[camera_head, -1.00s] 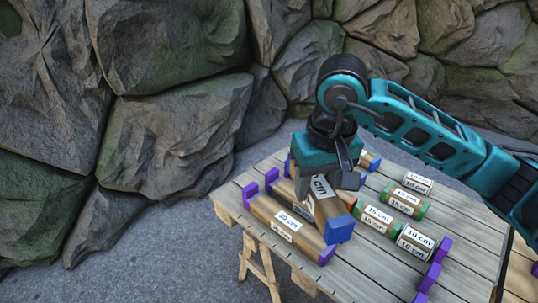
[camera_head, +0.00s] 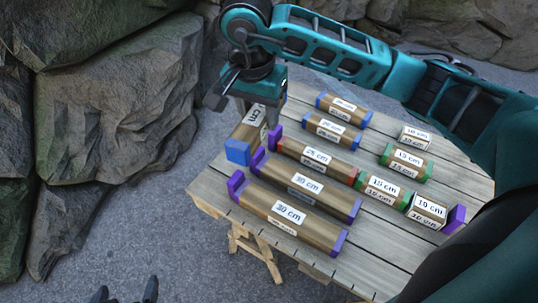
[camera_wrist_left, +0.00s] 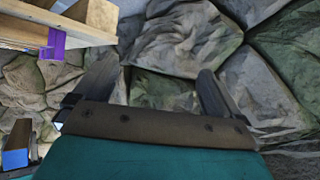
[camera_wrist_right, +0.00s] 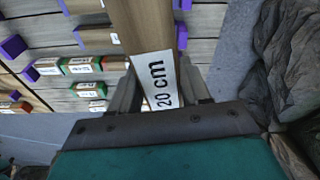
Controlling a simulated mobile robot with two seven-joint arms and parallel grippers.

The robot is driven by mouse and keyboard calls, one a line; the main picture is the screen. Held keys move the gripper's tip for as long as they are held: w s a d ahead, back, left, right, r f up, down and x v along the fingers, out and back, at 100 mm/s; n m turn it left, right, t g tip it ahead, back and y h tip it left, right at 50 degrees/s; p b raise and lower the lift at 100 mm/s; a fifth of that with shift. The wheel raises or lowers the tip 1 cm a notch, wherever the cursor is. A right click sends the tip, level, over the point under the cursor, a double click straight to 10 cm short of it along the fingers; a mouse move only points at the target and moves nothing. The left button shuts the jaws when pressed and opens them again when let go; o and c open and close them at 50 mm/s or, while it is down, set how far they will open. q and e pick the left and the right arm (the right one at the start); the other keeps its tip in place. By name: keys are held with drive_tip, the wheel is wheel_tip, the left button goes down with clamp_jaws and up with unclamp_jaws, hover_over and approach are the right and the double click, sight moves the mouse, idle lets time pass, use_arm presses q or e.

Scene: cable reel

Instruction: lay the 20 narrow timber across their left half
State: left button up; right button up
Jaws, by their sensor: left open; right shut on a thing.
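My right gripper (camera_head: 260,108) is shut on a 20 cm timber (camera_head: 254,117) with a blue end (camera_head: 237,152). It holds the timber at the table's left edge, left of the purple blocks. The right wrist view shows its "20 cm" label (camera_wrist_right: 160,92) between the fingers. Two 30 cm timbers with purple ends lie side by side, one nearer the front (camera_head: 288,217) and one behind it (camera_head: 305,187). Their left halves look bare.
Behind lie a 25 cm timber (camera_head: 316,158) with red ends and two 20 cm ones (camera_head: 331,131) with blue ends. Green-ended 15 cm (camera_head: 408,160) and 10 cm pieces (camera_head: 428,208) lie right. Upright purple blocks (camera_head: 236,184) stand at row ends. Rocks (camera_head: 125,110) surround the table.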

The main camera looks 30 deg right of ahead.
sight(258, 122)
drive_tip(key=m, duration=0.2)
drive_tip(key=f+m, duration=0.1)
drive_tip(key=shift+w+f+m+g, duration=0.15)
drive_tip(key=shift+m+g, duration=0.15)
drive_tip(key=shift+m, duration=0.1)
drive_tip(key=m, duration=0.1)
drive_tip(key=f+m, duration=0.1)
drive_tip(key=m, duration=0.1)
drive_tip(key=f+m, duration=0.1)
drive_tip(key=m, duration=0.1)
drive_tip(key=shift+w+d+g+p, duration=0.1)
drive_tip(key=shift+w+g+p, duration=0.25)
drive_tip(key=shift+w+g, duration=0.05)
use_arm(q)
drive_tip(key=shift+s+a+r+y+p, duration=0.3)
drive_tip(key=shift+s+a+r+p, duration=0.25)
drive_tip(key=shift+p, duration=0.4)
use_arm(e)
wheel_tip(258, 122, down, 13)
drive_tip(key=d+m+y, duration=0.2)
drive_tip(key=m+y, duration=0.1)
drive_tip(key=m, duration=2.6)
drive_tip(key=shift+s+d+g, duration=0.15)
drive_tip(key=shift+d+g, duration=0.1)
drive_tip(key=shift+g, duration=0.05)
